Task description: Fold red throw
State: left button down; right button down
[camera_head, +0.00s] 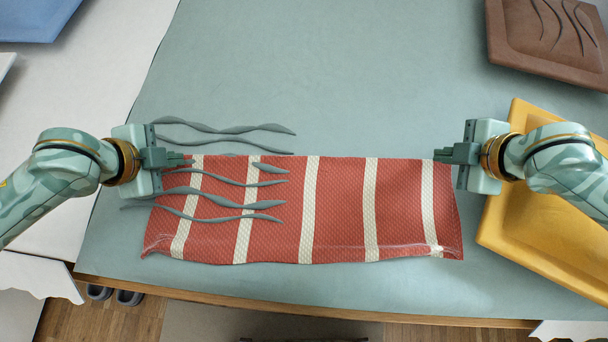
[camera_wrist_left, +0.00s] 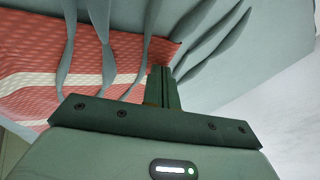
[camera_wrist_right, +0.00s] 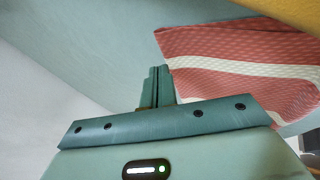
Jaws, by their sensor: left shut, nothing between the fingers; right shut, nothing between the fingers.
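The red throw (camera_head: 337,208) with white stripes lies on the green-grey table as a wide band, its near edge slightly curled. My left gripper (camera_head: 188,160) is shut and empty at the throw's far left corner. In the left wrist view its closed fingers (camera_wrist_left: 161,76) are beside the corner of the throw (camera_wrist_left: 120,70). My right gripper (camera_head: 440,156) is shut and empty at the far right corner. In the right wrist view its closed fingers (camera_wrist_right: 159,75) are close to the throw's corner (camera_wrist_right: 220,45). I cannot tell whether either gripper touches the cloth.
Several dark wavy strips (camera_head: 225,203) show over the throw's left part and the table behind. A yellow tray (camera_head: 505,235) stands at the right, partly behind my right arm. A brown tray (camera_head: 520,55) is at the back right.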

jog(key=shift+f, duration=0.15)
jog(key=shift+f, duration=0.25)
pick_arm(q)
jog(key=shift+r, duration=0.1)
pick_arm(e)
jog(key=shift+r, duration=0.1)
